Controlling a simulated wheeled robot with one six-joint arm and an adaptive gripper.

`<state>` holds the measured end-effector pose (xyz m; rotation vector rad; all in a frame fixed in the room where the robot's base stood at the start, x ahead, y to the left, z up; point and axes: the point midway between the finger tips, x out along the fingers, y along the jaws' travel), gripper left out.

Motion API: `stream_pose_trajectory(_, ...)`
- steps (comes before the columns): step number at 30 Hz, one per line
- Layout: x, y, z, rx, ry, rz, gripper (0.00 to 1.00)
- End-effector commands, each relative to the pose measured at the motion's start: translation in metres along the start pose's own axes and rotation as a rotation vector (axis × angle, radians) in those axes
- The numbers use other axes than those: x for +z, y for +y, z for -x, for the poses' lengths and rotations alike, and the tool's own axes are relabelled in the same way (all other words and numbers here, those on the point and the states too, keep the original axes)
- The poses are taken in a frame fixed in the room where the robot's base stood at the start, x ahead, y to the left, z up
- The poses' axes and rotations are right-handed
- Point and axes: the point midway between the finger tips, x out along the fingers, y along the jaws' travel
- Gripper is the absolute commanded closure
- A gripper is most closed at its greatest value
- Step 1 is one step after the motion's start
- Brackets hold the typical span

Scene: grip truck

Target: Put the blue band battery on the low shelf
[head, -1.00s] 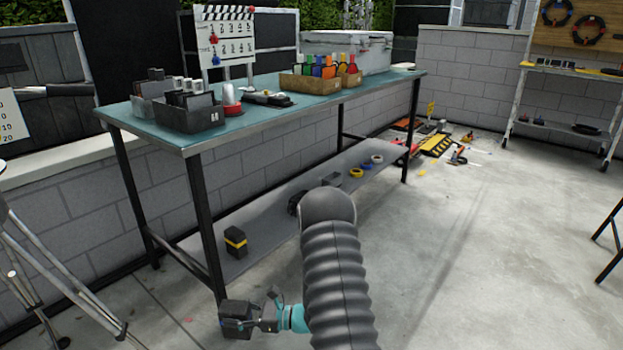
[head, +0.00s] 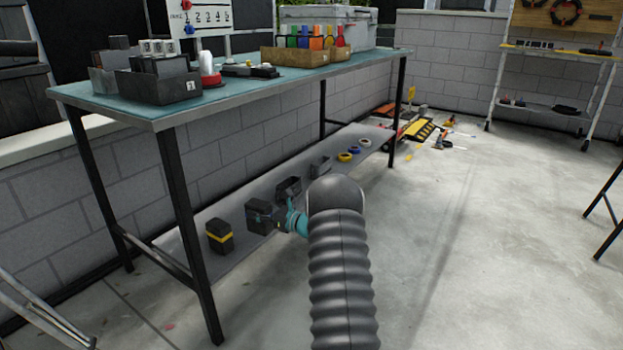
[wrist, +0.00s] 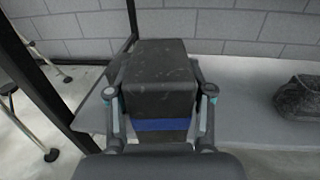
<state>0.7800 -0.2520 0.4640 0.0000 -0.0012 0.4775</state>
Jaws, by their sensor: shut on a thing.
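The blue band battery, a dark block (head: 260,213) with a blue band, is held in my gripper (head: 275,220). In the wrist view the battery (wrist: 158,75) sits between the two fingers (wrist: 160,105), its blue band facing me. The low shelf (head: 190,240) is the grey board under the workbench, and it also shows in the wrist view (wrist: 245,115). The battery is over the shelf, to the right of a yellow band battery (head: 219,238). I cannot tell whether its underside touches the shelf.
A dark lumpy thing (wrist: 298,97) lies on the shelf to the right; further along are a grey box (head: 320,165) and several tape rolls (head: 355,149). The bench top (head: 130,100) is above, with a black leg (head: 190,230) at the left.

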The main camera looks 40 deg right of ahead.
Motion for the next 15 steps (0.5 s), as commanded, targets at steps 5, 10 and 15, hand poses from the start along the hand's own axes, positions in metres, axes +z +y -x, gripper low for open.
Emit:
stream_pose_trajectory(5,0.023,-0.053,0.007,-0.093,-0.002,0.005,1.0)
stream_pose_trajectory(10,0.033,-0.071,0.007,-0.126,-0.001,0.001,1.0)
stream_pose_trajectory(15,0.018,-0.073,-0.018,-0.127,0.0,-0.001,1.0)
